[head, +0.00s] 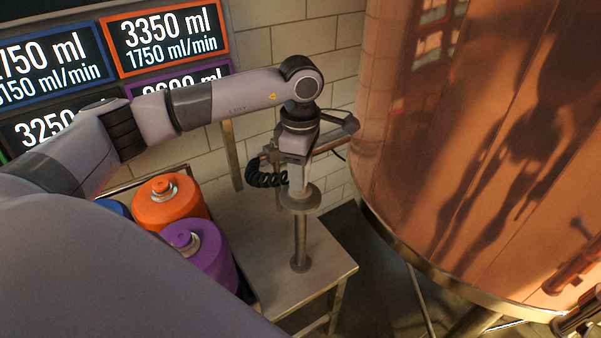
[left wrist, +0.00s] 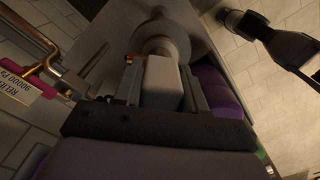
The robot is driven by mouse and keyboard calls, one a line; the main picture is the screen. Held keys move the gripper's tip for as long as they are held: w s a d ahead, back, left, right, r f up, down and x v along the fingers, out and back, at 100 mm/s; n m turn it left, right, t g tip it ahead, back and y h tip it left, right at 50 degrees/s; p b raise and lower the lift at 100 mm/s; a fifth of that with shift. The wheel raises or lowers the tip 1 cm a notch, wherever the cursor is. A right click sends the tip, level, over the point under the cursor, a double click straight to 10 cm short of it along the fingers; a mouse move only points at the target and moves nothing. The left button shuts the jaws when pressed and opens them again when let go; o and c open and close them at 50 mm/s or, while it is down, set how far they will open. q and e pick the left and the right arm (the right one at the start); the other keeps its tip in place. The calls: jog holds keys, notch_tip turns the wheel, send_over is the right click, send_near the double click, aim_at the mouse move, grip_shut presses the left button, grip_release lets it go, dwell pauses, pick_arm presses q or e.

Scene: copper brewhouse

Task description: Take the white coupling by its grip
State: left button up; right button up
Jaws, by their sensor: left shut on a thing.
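My left gripper (head: 297,172) is above a small metal table and points down at the top of an upright post (head: 300,242). It is shut on the pale block-shaped grip of the white coupling (left wrist: 162,82), which sits between the two fingers in the left wrist view. Just beyond the fingertips is a round disc (left wrist: 160,42), which also shows in the head view (head: 300,203) near the top of the post. In the head view my fingers hide most of the grip.
An orange canister (head: 168,203) and a purple canister (head: 200,252) stand left of the metal table (head: 262,265). A black coiled hose (head: 264,178) hangs behind the post. A large copper vessel (head: 480,140) fills the right. A tagged copper pipe (left wrist: 38,45) is at left in the wrist view.

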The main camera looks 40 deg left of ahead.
pick_arm(q)
notch_tip(320, 180, up, 20)
jog(key=p, duration=0.1)
dwell(0.5)
jog(key=o, duration=0.4)
jog(key=shift+c, duration=0.9)
